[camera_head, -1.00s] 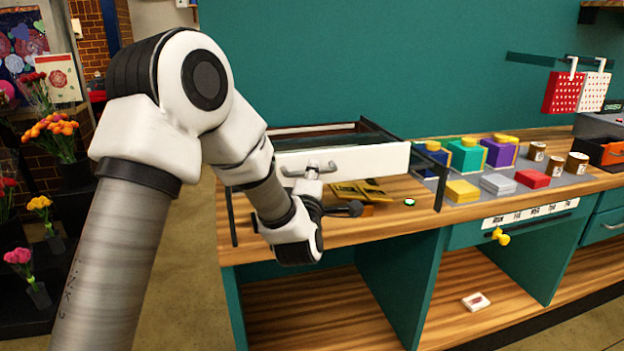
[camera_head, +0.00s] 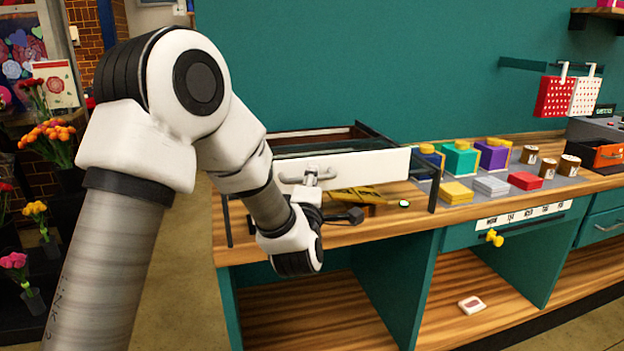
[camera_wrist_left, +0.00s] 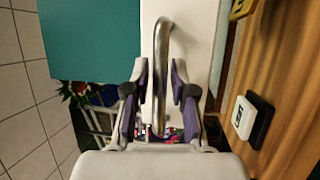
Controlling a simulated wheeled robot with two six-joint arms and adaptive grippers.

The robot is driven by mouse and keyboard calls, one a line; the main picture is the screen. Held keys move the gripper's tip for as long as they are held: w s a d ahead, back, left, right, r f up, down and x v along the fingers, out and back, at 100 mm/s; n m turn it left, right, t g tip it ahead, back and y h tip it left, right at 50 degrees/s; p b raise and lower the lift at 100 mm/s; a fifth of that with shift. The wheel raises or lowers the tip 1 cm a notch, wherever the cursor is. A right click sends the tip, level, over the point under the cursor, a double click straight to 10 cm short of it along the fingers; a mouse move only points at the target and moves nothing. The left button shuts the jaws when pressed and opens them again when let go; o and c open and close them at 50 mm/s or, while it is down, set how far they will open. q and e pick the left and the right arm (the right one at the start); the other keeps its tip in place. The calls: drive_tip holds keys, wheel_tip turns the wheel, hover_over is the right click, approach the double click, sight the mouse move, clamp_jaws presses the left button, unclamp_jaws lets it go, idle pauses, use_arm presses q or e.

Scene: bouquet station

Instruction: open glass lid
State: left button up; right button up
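A white-fronted case (camera_head: 375,167) is mounted on dark posts above the left end of the wooden counter. A dark, glassy panel (camera_head: 330,146) shows behind the top of its front; I cannot tell where the glass lid's edges are. A curved metal handle (camera_head: 288,180) is on the front; it also shows in the left wrist view (camera_wrist_left: 164,42). My left gripper (camera_head: 312,181) is at this handle. In the wrist view its two fingers (camera_wrist_left: 160,85) stand on either side of the bar, with a gap. My right gripper is out of view.
Below the case lie a yellow tool (camera_head: 357,195) and a small button-like disc (camera_head: 404,203). A white-and-black block (camera_wrist_left: 250,118) is beside the gripper in the wrist view. Colored boxes (camera_head: 460,157) and brown cups stand on the counter to the right.

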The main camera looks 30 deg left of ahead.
use_arm(q)
drive_tip(key=v, duration=0.7)
drive_tip(key=shift+s, duration=0.2)
drive_tip(key=shift+d, duration=0.1)
drive_tip(key=s+d+f+m+g+h+p, duration=0.1)
drive_tip(key=s+f+m+g+h+p, duration=0.15)
drive_tip(key=f, duration=0.85)
drive_tip(key=s+d+f+m+g+h+p, duration=0.1)
drive_tip(key=s+f+m+g, duration=0.2)
drive_tip(key=f, duration=0.7)
drive_tip(key=s+d+f+m+g+h+p, duration=0.1)
drive_tip(key=s+f+m+g+h, duration=0.2)
drive_tip(key=f, duration=0.8)
drive_tip(key=s+d+f+m+g+h, duration=0.1)
drive_tip(key=s+d+f+m+g, duration=0.1)
drive_tip(key=s, duration=0.5)
drive_tip(key=s+d+f+m+g, duration=0.2)
drive_tip(key=s+f+m+g, duration=0.2)
drive_tip(key=s+m, duration=0.3)
drive_tip(key=s+d+f+m+g+h, duration=0.1)
drive_tip(key=s+d+f+m+g, duration=0.1)
drive_tip(key=s, duration=0.5)
wheel_tip(320, 180, down, 2)
drive_tip(key=m+g+p, duration=0.1)
drive_tip(key=m, duration=0.1)
drive_tip(key=shift+s+d+f+m+h, duration=0.2)
drive_tip(key=shift+d+m+h, duration=0.1)
drive_tip(key=shift+m+h, duration=0.05)
